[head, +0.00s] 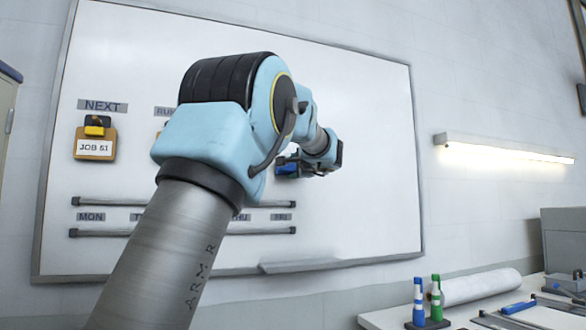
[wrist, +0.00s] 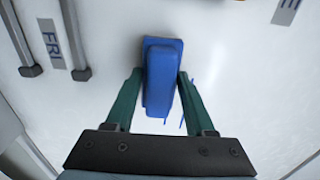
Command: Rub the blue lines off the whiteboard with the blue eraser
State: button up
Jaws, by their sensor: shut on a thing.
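The blue eraser (wrist: 162,75) sits between the two green fingers of my gripper (wrist: 160,88), which is shut on it. In the head view the eraser (head: 288,170) shows as a small blue patch beside my gripper (head: 300,166), in front of the whiteboard (head: 365,110). The eraser is at or very close to the board; I cannot tell if it touches. Short bits of blue lines (wrist: 182,123) show beside and below the eraser in the wrist view. The eraser and fingers may hide more of them. No blue lines show in the head view.
My arm covers the middle of the board. A JOB 51 card (head: 95,146) hangs under the NEXT label (head: 102,106). Dark-ended rails (head: 95,202) run above and below the weekday labels. The marker tray (head: 330,264) is at the lower edge. Blue and green markers (head: 419,300) stand on the bench.

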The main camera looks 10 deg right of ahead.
jog(key=shift+w+a, duration=0.1)
jog(key=shift+w, duration=0.65)
